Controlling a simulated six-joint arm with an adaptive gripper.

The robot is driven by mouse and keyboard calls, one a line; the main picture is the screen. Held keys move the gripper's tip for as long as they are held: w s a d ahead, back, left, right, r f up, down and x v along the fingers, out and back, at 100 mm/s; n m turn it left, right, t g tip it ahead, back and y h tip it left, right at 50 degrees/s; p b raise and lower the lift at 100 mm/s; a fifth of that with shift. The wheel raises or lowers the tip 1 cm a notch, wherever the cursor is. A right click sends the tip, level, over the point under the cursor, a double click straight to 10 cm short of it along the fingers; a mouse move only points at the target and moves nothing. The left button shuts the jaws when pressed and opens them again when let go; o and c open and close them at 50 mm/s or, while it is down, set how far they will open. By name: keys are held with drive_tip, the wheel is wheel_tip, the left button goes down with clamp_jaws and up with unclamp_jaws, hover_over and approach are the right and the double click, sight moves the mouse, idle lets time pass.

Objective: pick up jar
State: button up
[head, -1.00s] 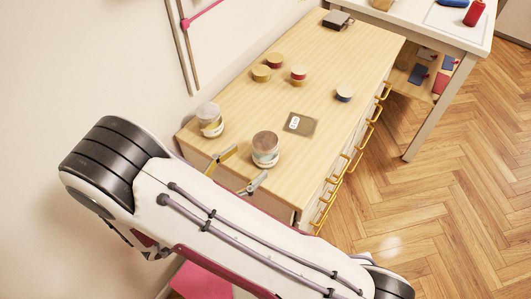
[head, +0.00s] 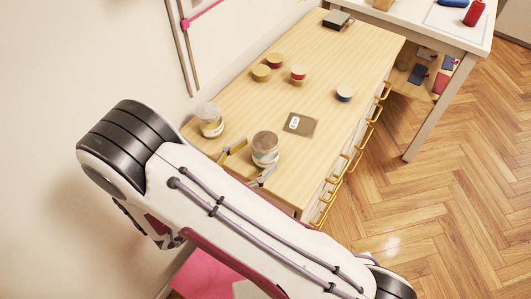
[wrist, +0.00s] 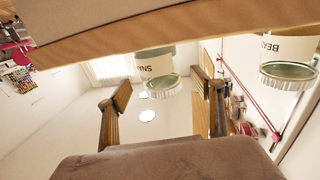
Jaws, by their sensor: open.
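Two jars with pale labels stand near the close end of the wooden dresser top. The right jar (head: 265,143) is larger in the head view, and the left jar (head: 210,117) is nearer the wall. My gripper (head: 257,160) is open and empty, its fingertips close to the right jar on either side of its near face. In the upside-down wrist view, a jar labelled "SNA…" (wrist: 156,68) shows between my open fingers (wrist: 163,95), a little beyond them. The other jar, labelled "BEA…" (wrist: 290,50), is at the right edge. Contact cannot be told.
A flat card (head: 300,124) lies right of the jars. Several small round tins, such as a red and yellow one (head: 298,75), stand farther back. A dark box (head: 336,20) is at the far end. The wall runs along the left side.

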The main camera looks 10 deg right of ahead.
sight(266, 148)
drive_tip(key=shift+x, duration=2.2)
drive_tip(key=shift+f, duration=0.2)
drive_tip(key=c, duration=1.3)
